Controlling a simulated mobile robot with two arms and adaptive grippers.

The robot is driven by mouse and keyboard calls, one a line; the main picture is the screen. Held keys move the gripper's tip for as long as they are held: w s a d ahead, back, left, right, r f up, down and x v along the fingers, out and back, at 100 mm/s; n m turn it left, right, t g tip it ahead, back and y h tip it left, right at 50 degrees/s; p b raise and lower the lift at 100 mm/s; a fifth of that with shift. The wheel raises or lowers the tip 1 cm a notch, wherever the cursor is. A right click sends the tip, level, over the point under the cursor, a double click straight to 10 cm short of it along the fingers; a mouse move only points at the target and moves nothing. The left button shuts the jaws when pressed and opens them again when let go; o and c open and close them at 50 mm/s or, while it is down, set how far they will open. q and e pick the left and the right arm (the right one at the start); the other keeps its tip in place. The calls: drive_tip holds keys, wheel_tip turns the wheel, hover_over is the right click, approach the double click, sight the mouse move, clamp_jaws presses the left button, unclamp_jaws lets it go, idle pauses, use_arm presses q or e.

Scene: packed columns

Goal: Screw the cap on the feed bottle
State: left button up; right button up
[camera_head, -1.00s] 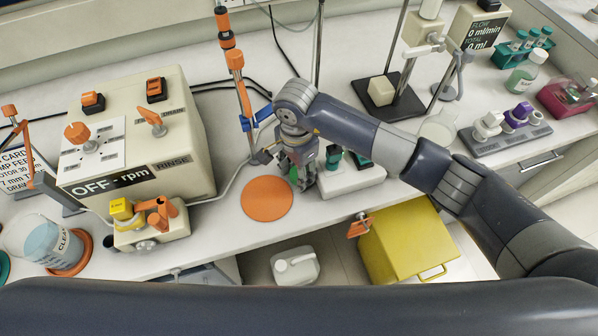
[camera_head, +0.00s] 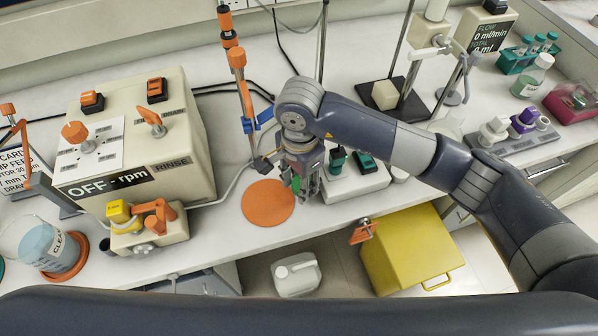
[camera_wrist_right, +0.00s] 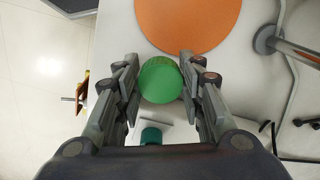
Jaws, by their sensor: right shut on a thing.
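A green round cap (camera_wrist_right: 160,80) shows from above between the fingers of my right gripper (camera_wrist_right: 158,84) in the right wrist view. The fingers are shut on its sides. In the head view my right gripper (camera_head: 305,185) points down just right of the orange disc, with a bit of the green cap (camera_head: 295,184) showing at its left side. Whether a bottle is under the cap is hidden by the cap and fingers. My left gripper is not in view.
The orange disc (camera_head: 267,207) lies bare on the bench. A white block with teal-topped items (camera_head: 350,186) stands close right of the gripper. A stand rod with orange and blue clamps (camera_head: 241,85) rises behind. The pump box (camera_head: 180,125) is at left.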

drive_tip(key=s+b, duration=0.2)
drive_tip(key=s, duration=1.2)
drive_tip(key=shift+d, duration=0.4)
drive_tip(key=shift+s, duration=0.1)
drive_tip(key=w+d+r+n, duration=0.3)
drive_tip(key=w+d+n, duration=0.1)
drive_tip(key=d, duration=0.5)
drive_tip(key=w+d+r+n, duration=0.4)
drive_tip(key=d+n, duration=0.1)
drive_tip(key=d, duration=0.4)
drive_tip(key=shift+w+d+r+n, duration=0.2)
drive_tip(key=shift+d+r+n, duration=0.1)
drive_tip(key=shift+d+n, duration=0.1)
drive_tip(key=shift+a, duration=0.1)
